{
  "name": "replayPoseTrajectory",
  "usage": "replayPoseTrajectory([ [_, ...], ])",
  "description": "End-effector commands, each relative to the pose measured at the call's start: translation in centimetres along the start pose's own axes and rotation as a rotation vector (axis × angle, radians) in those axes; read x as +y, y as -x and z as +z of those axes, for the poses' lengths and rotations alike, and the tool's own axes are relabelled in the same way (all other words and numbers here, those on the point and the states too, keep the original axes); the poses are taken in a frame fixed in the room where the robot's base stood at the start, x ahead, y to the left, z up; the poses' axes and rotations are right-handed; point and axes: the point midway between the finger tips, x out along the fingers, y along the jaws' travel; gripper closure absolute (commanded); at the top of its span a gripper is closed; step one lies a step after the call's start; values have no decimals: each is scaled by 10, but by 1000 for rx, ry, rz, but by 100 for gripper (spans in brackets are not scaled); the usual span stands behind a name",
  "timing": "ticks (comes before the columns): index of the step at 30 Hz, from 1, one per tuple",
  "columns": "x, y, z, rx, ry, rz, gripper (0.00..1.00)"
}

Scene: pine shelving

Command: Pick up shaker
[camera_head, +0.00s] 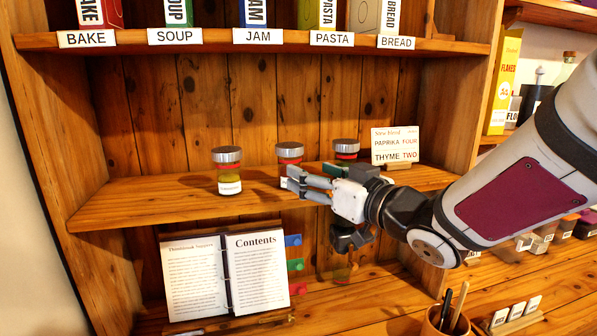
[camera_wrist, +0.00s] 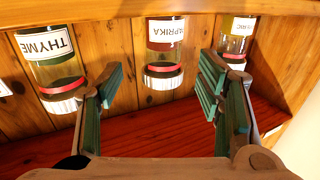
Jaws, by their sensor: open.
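Three shakers with grey lids stand on the middle shelf. The left one (camera_head: 228,172) has yellow contents; its label, ending in "RIC", shows at right in the wrist view (camera_wrist: 236,40). The middle shaker (camera_head: 290,153), red and labelled PAPRIKA, appears upside down in the wrist view (camera_wrist: 164,45). The right shaker (camera_head: 346,150) is partly hidden by my gripper; it is labelled THYME in the wrist view (camera_wrist: 50,55). My gripper (camera_head: 303,182) is open and empty in front of the shelf. In the wrist view its fingers (camera_wrist: 160,85) frame the paprika shaker; contact cannot be told.
A card (camera_head: 395,144) reading "Paprika four, Thyme two" stands right of the shakers. Labelled boxes stand on the shelf above (camera_head: 273,47). An open book (camera_head: 225,272) leans below. A cup with utensils (camera_head: 446,322) stands lower right. The shelf's left end is free.

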Motion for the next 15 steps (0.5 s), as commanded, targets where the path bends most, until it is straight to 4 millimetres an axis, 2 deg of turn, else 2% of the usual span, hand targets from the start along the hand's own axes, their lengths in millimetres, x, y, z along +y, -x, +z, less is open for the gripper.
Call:
replayPoseTrajectory([
  [3, 0, -16, 0, -1, -1, -1, 40],
  [11, -2, -34, 0, -1, -1, -1, 40],
  [15, -5, -55, 1, -1, -2, -2, 40],
])
